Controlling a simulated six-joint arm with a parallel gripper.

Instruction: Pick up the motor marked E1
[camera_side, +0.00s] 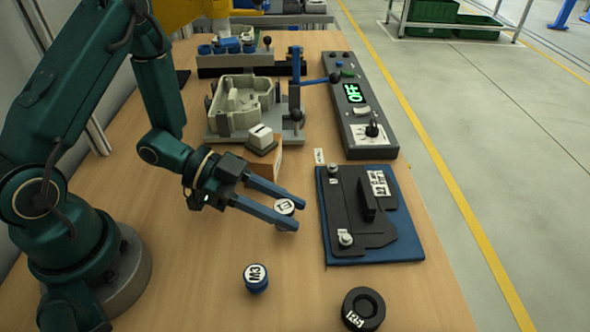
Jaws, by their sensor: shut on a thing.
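The motor marked E1 (284,206) shows its round white top between the two blue fingers of my gripper (298,215). Its label is small and turned, and reads like E1. My gripper is shut on it, with a finger on either side. The motor's lower body is mostly hidden by the near finger, so I cannot tell whether it touches the table. A blue motor marked M3 (256,279) stands upright on the table, nearer the camera and apart from my gripper.
A black round part (363,310) lies at the front right. A blue mat (376,258) with a black fixture is right of my gripper. A grey housing (242,104), a white-topped block (262,139) and a control panel (367,134) stand behind.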

